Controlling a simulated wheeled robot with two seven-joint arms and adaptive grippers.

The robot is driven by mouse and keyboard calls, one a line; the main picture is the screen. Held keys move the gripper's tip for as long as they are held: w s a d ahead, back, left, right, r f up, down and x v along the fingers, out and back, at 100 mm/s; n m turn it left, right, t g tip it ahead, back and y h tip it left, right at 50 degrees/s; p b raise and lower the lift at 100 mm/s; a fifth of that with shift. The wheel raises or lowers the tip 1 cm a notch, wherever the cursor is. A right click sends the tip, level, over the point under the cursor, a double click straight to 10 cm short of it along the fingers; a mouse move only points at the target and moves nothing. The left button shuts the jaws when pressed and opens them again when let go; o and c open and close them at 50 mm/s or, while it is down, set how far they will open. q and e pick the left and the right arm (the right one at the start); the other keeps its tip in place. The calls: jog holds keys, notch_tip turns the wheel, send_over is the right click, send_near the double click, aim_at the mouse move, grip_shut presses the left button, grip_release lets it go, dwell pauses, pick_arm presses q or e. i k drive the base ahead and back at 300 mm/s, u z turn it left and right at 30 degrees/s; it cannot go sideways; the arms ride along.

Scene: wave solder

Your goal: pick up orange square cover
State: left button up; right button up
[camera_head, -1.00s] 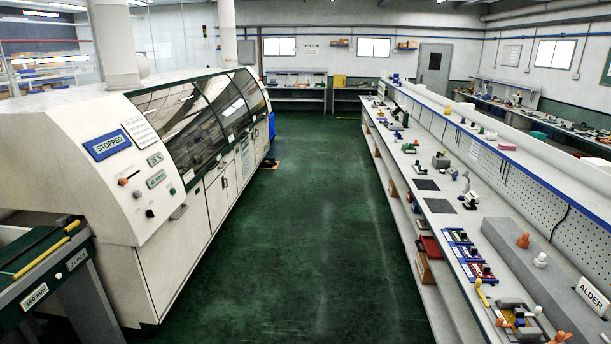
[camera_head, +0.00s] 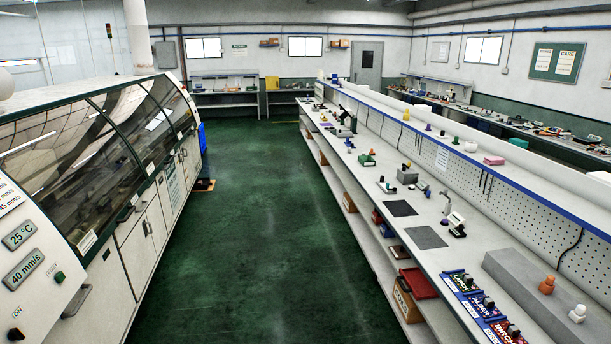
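An orange piece (camera_head: 547,285) with a rounded knob top stands on the grey raised block at the right side of the head view. It is too small for me to tell whether its base is square. A similar white piece (camera_head: 577,313) stands beside it, nearer to me. Neither of my grippers shows in the head view, so I see nothing held.
A long bench (camera_head: 372,188) runs away on the right, with a row of labelled trays (camera_head: 462,282) near its front edge. A red bin (camera_head: 419,283) sits on the shelf below. A large machine (camera_head: 110,225) lines the left. The green floor (camera_head: 250,215) between is clear.

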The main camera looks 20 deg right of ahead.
aim_at(547, 286)
jog(key=z, duration=0.35)
jog(key=i, duration=1.7)
jog(key=z, duration=1.4)
jog(key=i, duration=0.95)
jog(key=z, duration=1.1)
